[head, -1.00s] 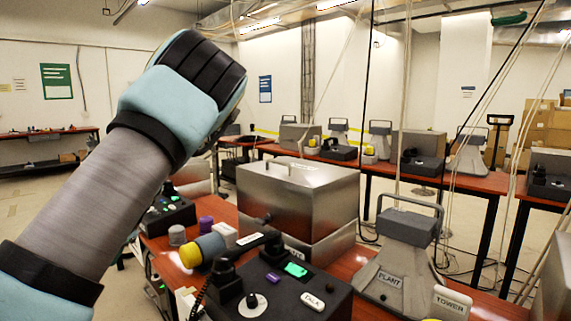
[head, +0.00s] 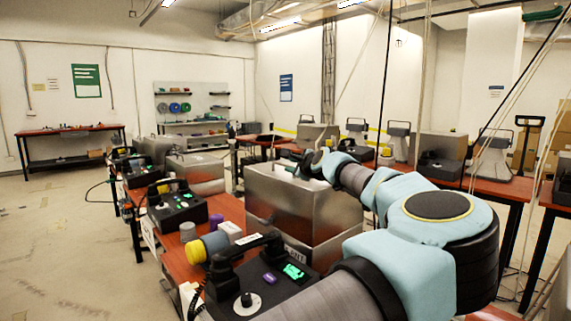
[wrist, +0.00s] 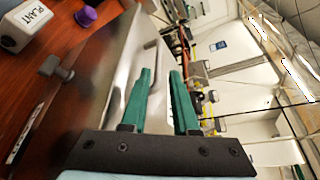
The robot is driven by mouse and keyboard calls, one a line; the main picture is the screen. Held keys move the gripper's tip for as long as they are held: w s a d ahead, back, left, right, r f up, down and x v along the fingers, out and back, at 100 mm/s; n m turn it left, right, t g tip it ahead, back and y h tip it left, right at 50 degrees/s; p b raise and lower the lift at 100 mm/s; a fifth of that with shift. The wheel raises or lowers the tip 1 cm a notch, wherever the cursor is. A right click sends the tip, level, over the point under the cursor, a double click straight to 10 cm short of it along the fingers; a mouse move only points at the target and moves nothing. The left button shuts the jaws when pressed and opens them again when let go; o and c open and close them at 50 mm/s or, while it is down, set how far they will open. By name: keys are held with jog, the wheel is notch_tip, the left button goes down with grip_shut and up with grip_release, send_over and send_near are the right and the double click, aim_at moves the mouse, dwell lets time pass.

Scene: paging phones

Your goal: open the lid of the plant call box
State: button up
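The plant call box (head: 300,215) is a grey metal box in the middle of the head view, with a front knob and a partly hidden label low on its front. Its lid looks shut. My gripper (head: 302,166) is over the top of the box, its green fingers small in this view. In the wrist view my gripper (wrist: 160,72) has its two green fingers apart, with a gap between them. The metal lid (wrist: 122,80) is close beside the left finger. A pale handle-like bar (wrist: 153,47) shows near the fingertips; I cannot tell whether they touch it.
A black phone unit (head: 265,285) with a green display stands in front of the box. A yellow-ended cylinder (head: 207,246), a purple cap (head: 216,220) and a white PLANT block (wrist: 25,22) are beside the box. Cables hang at right.

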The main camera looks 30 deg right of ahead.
aim_at(286, 165)
jog(key=p+x, duration=0.2)
jog(key=x, duration=0.5)
jog(key=shift+w+f, duration=0.1)
jog(key=shift+w, duration=0.2)
jog(key=shift+a, duration=0.1)
grip_shut()
dwell(1.0)
